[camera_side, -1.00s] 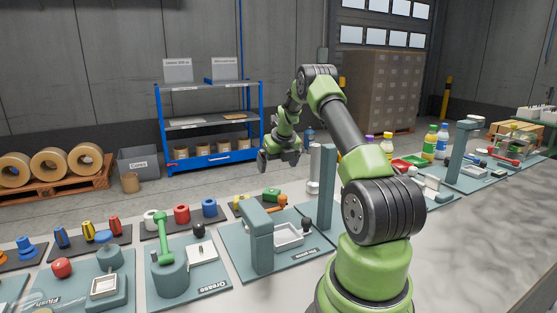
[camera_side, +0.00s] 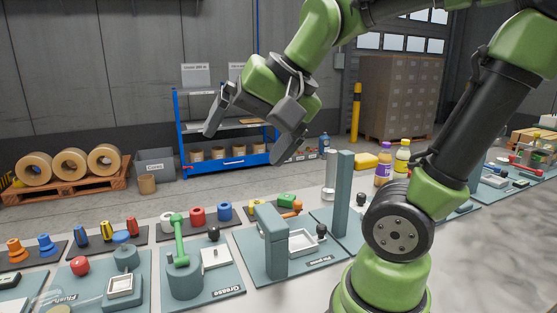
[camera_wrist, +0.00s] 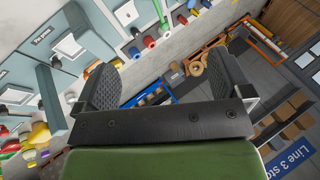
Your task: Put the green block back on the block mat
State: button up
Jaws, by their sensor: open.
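The green block (camera_side: 286,200) lies in the side view behind the teal post of a press-like station, close to an orange piece (camera_side: 291,209). A dark mat (camera_side: 270,203) shows partly there, with a yellow block (camera_side: 259,204) on its left. The station hides much of the mat, and I cannot tell whether the green block rests fully on it. My gripper (camera_side: 248,143) is open and empty, high above the bench and well clear of the blocks. Its two fingers also show apart in the wrist view (camera_wrist: 165,68), with nothing between them.
The teal post (camera_side: 270,240) and a taller upright (camera_side: 343,190) stand near the blocks. A mat with coloured cylinders (camera_side: 197,216) lies to their left, behind the Grease station (camera_side: 211,285). Bottles (camera_side: 383,167) stand to the right. Air around my gripper is free.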

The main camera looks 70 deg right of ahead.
jog(key=s+a+f+n+y, duration=0.1)
jog(key=s+a+n, duration=0.2)
jog(key=s+n, duration=0.2)
jog(key=shift+s+a+f+n, duration=0.25)
jog(key=shift+f+n, duration=0.1)
jog(key=shift+n, duration=0.55)
